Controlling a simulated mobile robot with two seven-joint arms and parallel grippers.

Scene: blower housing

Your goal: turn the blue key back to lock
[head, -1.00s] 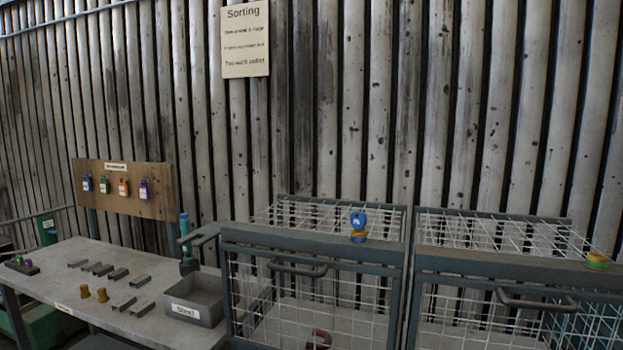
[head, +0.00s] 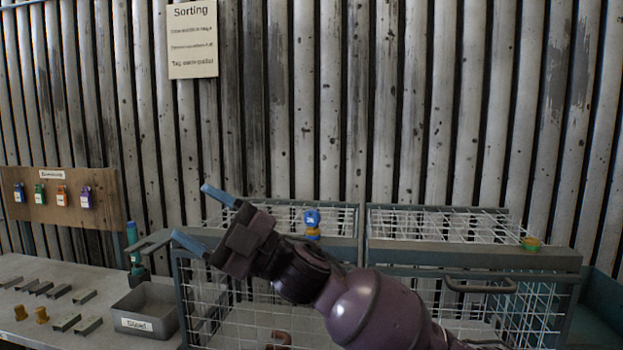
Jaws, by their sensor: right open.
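The blue key (head: 312,217) stands upright in a yellow-orange lock (head: 313,234) on the top front edge of the left wire cage (head: 190,290). My right gripper (head: 204,216) is open and empty, its two blue fingers pointing left. It is in front of the cage's left part, left of the key and apart from it. My right forearm crosses in front of the cage and hides much of its front and handle. My left gripper is not in view.
A table at left holds a grey bin (head: 147,306) and several metal bars. A green post clamp (head: 133,240) stands behind the bin.

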